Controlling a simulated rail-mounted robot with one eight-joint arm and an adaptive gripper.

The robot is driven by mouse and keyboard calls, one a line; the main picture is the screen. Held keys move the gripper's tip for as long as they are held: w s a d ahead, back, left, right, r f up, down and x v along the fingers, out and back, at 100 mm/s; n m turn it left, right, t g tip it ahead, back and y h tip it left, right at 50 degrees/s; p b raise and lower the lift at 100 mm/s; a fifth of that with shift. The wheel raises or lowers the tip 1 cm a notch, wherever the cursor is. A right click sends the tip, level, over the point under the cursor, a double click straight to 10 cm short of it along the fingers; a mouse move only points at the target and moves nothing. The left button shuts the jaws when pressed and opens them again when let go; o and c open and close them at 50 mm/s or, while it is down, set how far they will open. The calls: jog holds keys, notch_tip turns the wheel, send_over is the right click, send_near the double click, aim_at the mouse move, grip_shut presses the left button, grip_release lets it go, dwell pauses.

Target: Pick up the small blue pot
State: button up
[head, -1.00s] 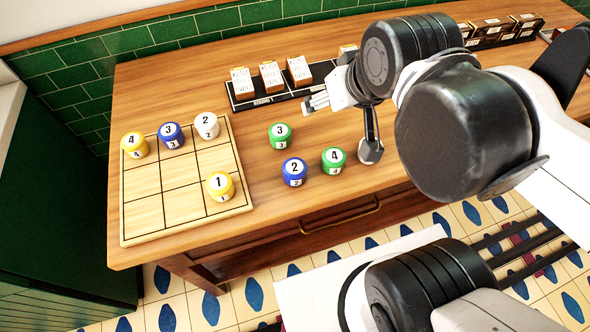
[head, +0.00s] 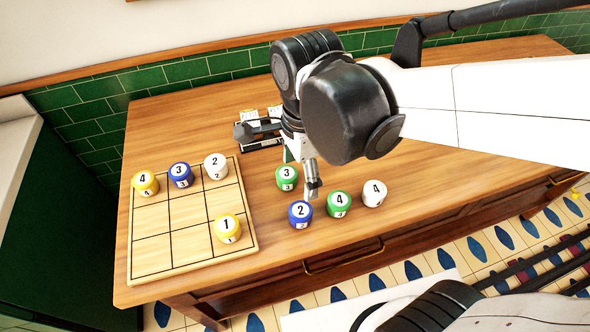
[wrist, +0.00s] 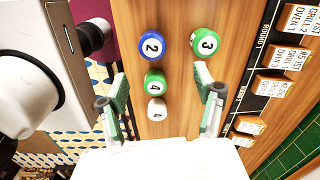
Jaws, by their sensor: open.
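Two blue pots show in the head view, and they look alike in size. The blue pot marked 2 (head: 300,214) stands upright on the bare wood, right of the board; it also shows in the wrist view (wrist: 151,46). The blue pot marked 3 (head: 181,175) stands on the board's back row. My gripper (head: 313,187) is above the table, just behind and above the blue pot marked 2. In the wrist view my open fingers (wrist: 163,97) are well apart, with nothing held. The blue 2 pot lies ahead of the fingertips, left of the middle.
A green pot marked 3 (head: 287,178), a green pot marked 4 (head: 339,204) and a white pot marked 4 (head: 374,193) stand near the blue 2 pot. The gridded board (head: 150,251) holds yellow and white pots too. A black ticket rack (wrist: 245,90) lies behind.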

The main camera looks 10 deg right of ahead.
aim_at(300, 210)
jog(key=shift+m, duration=0.7)
jog(key=f, duration=0.2)
jog(key=f+b, duration=0.1)
jog(key=f, duration=0.5)
jog(key=shift+s+a+f, duration=0.1)
jog(key=shift+a+f, duration=0.15)
jog(key=shift+s+d+f+b, duration=0.1)
jog(key=shift+s+f+b, duration=0.15)
jog(key=shift+f, duration=0.8)
jog(key=shift+s+d+f+b, duration=0.1)
jog(key=shift+f+b, duration=0.15)
jog(key=shift+f, duration=1.5)
jog(key=c, duration=1.3)
jog(key=shift+c, duration=0.2)
jog(key=shift+r, duration=0.15)
